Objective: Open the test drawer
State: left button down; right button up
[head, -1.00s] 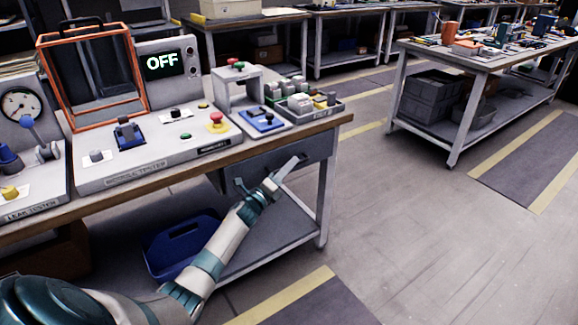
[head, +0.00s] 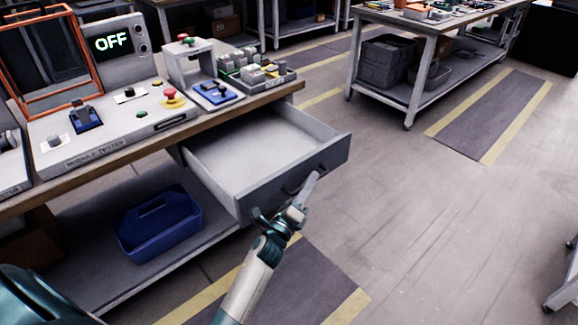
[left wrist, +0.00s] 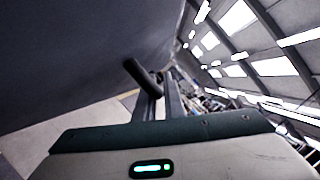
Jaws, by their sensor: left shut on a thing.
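The test drawer (head: 250,147) is pulled well out from under the workbench, and its grey inside looks empty. My left gripper (head: 303,190) is at the drawer's front panel, shut on the dark drawer handle (head: 292,187), which the fingers partly hide. In the left wrist view, the handle (left wrist: 143,78) shows as a dark bar at the fingertips, beside the grey drawer front (left wrist: 75,50). My right gripper is out of view.
The workbench (head: 120,168) carries a module tester with an OFF display (head: 113,42) and a parts tray (head: 287,77). A blue tote (head: 160,226) sits on the lower shelf. Another bench (head: 430,30) stands at the back right. Floor right of the drawer is clear.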

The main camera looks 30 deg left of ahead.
pick_arm(q)
jog(key=d, duration=0.1)
jog(key=s+d, duration=0.1)
jog(key=d, duration=0.1)
jog(key=s+d, duration=0.1)
jog(key=d, duration=0.1)
jog(key=shift+s+d, duration=0.1)
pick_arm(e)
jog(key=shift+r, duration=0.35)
pick_arm(q)
jog(key=c, duration=2.1)
grip_release()
jog(key=shift+s, duration=0.1)
